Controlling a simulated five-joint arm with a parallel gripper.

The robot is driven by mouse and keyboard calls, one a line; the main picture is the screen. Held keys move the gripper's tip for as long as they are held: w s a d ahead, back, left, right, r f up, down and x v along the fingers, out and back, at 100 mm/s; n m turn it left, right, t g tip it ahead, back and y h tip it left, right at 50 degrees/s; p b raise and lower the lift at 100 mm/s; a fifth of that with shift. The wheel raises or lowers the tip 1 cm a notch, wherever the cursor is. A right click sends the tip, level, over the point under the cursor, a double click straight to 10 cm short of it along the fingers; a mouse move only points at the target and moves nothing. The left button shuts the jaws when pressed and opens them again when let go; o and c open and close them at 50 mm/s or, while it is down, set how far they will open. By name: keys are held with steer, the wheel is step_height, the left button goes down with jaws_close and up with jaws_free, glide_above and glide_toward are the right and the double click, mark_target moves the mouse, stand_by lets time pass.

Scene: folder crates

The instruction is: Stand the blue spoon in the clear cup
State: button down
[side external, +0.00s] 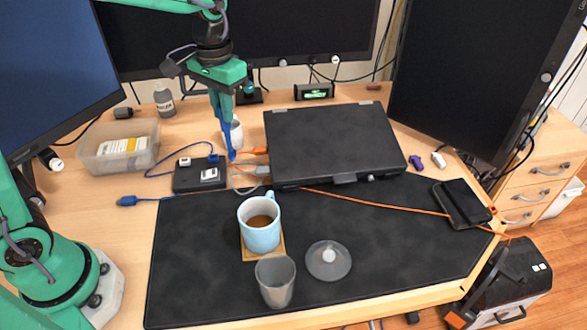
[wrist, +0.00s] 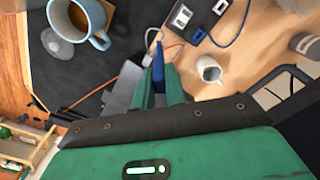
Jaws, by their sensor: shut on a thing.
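My gripper (side external: 224,112) is shut on the blue spoon (side external: 230,145), which hangs down steeply below the fingers, above the back of the desk. In the wrist view my gripper (wrist: 158,82) has the blue spoon (wrist: 158,62) between its green fingers. The clear cup (side external: 275,283) stands upright and looks empty at the front of the black mat, well away from the gripper and nearer the side camera.
A light blue mug (side external: 259,232) with brown drink stands on a coaster just behind the clear cup. A clear lid (side external: 328,261) lies right of it. A white cup (side external: 237,133) stands behind the spoon. A closed laptop (side external: 335,140) and a black box with cables (side external: 200,175) are nearby.

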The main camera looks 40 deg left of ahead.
steer(key=s+d+r, duration=0.2)
steer(key=s+d, duration=0.1)
steer(key=d, duration=0.4)
steer(key=s+d+r, duration=0.2)
steer(key=s+d, duration=0.1)
steer(key=d, duration=0.4)
step_height(320, 180, up, 3)
glide_above(274, 255)
steer(key=s+d, duration=0.2)
steer(key=shift+s, duration=0.15)
steer(key=shift+f, duration=0.1)
steer(key=shift+f, duration=7.45)
steer(key=c, duration=0.9)
jaws_free()
